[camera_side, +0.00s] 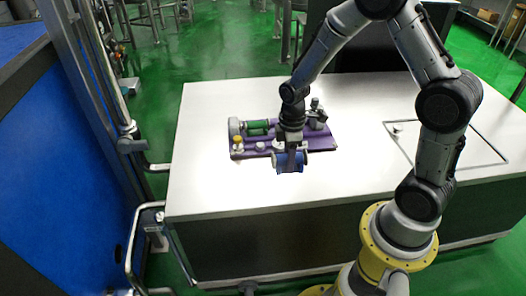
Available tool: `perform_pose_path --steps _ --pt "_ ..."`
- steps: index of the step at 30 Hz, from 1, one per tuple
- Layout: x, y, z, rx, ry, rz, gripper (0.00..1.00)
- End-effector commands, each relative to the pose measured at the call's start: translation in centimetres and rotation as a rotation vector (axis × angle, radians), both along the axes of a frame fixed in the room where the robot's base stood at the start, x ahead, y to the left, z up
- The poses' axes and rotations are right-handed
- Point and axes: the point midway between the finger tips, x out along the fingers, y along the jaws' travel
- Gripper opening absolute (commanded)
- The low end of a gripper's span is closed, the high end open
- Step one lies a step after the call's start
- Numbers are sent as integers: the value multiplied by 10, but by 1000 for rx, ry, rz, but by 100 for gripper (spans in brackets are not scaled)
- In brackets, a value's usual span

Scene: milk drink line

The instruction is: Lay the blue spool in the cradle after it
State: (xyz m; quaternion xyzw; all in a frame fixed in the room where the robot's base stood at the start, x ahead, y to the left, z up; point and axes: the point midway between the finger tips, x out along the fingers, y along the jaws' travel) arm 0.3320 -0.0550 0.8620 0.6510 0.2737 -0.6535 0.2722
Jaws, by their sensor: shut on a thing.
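My gripper (290,160) points down at the front edge of the purple fixture. It is shut on the blue spool (280,163), which lies on its side with its blue ends showing to either side of the fingers. A green spool (258,128) lies on the back left part of the purple fixture (325,141). The cradle for the blue spool cannot be made out clearly; my gripper and wrist hide part of the fixture. Whether the blue spool touches anything below cannot be told.
The fixture carries a grey block (236,127) at its left, a small yellow-topped part (238,142) and grey hardware (317,113) at the back right. A dark outlined square (445,166) with a small grey piece is on the right. The white table's (210,185) front left is clear.

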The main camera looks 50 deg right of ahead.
Motion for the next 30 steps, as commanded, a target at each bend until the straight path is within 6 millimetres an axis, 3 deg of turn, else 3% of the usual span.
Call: perform_pose_path --steps 3,9,19,25,30 --pt "24 26 -2 -1 -5 -108 0" --pt "49 52 -1 -1 -9 -389 0" --pt "61 56 4 -1 -7 -750 0" --pt "60 55 4 -3 -2 -725 0" --pt "61 55 8 -3 2 -494 0"
